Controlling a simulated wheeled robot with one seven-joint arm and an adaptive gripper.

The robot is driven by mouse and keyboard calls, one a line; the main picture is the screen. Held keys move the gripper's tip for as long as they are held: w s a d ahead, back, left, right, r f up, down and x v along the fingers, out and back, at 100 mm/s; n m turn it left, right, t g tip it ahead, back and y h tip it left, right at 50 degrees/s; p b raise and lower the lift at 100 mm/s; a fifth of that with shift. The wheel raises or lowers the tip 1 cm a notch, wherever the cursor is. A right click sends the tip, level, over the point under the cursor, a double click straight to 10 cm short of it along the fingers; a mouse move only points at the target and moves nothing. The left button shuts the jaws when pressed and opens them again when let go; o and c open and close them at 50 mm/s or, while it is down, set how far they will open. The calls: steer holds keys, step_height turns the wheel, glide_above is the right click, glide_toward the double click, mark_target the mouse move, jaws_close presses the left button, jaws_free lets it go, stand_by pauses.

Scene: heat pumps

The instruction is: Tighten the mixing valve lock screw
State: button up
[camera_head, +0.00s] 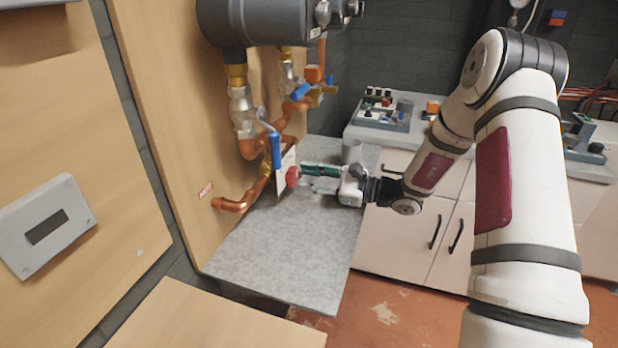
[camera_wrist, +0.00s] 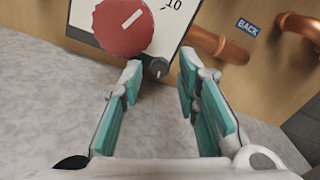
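The mixing valve has a white dial plate (camera_head: 284,166) with a red knob (camera_head: 292,176) in front of the copper pipes. In the wrist view the red knob (camera_wrist: 123,25) has a white mark, and "10" is printed on the plate (camera_wrist: 170,20). A small dark lock screw (camera_wrist: 157,68) sits at the plate's lower edge, below right of the knob. My gripper (camera_head: 305,170) is at the valve. Its teal-padded fingers (camera_wrist: 161,70) are open, with the screw showing between the tips, closer to the left one. I cannot tell whether they touch it.
A blue-handled lever (camera_head: 275,150) hangs beside the plate. Copper pipes (camera_wrist: 215,43) run behind it near a blue "BACK" label (camera_wrist: 247,27). A cabinet with devices stands behind.

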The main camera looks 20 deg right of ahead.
steer(key=shift+s+d, duration=0.1)
steer(key=v, duration=1.1)
steer(key=shift+s+d, duration=0.2)
steer(key=shift+d, duration=0.1)
steer(key=shift+s+d+f+n+p, duration=0.1)
steer(key=shift+s+d+n+p, duration=0.25)
steer(key=shift+n, duration=0.35)
steer(key=n, duration=0.2)
steer(key=p, duration=0.1)
steer(key=shift+s+d+r+n, duration=0.2)
steer(key=shift+s+d+n, duration=0.05)
steer(key=shift+d+n, duration=0.15)
steer(key=shift+w+a, duration=0.3)
steer(key=shift+a, duration=0.2)
steer(key=x, duration=1.2)
steer(key=shift+w+a, duration=0.25)
steer(key=shift+c, duration=0.6)
